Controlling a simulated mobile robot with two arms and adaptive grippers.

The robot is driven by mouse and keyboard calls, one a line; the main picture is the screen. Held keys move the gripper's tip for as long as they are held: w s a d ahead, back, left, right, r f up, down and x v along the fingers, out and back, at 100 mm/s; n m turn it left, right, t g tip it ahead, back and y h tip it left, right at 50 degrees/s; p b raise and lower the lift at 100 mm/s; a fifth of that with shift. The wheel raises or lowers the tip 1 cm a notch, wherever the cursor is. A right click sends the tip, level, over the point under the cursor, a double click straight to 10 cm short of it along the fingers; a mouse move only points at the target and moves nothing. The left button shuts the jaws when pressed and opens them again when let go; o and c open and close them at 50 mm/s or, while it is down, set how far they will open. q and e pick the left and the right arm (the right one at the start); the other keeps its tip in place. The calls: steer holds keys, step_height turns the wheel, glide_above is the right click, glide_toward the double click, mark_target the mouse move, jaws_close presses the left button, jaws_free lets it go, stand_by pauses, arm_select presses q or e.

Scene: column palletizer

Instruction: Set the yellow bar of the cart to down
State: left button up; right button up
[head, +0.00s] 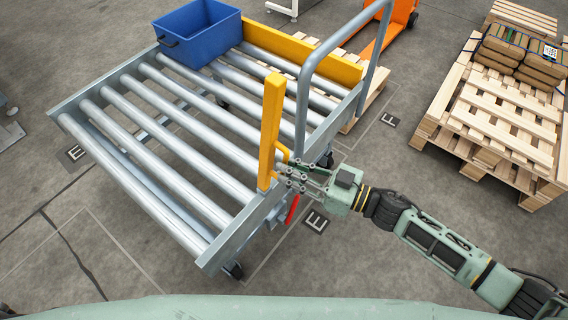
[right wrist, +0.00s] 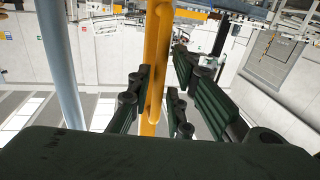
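The cart (head: 236,236) has a bed of metal rollers. A yellow bar (head: 270,125) stands upright at its near right side, with a small yellow handle (head: 283,153) low on its right face. My right gripper (head: 300,178) is beside the foot of this bar, by the handle. In the right wrist view, my right gripper (right wrist: 160,98) has its dark fingers apart, and a yellow length (right wrist: 157,45) of the bar or handle runs between them. Contact cannot be told. My left gripper is not in view.
A blue crate (head: 205,40) sits on the rollers at the back left. Another yellow bar (head: 310,58) lies along the back right edge. A grey tube frame (head: 303,95) rises right behind the upright bar. Pallets (head: 505,120) with brown packs stand at the right.

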steer(key=shift+x, duration=1.05)
jaws_close()
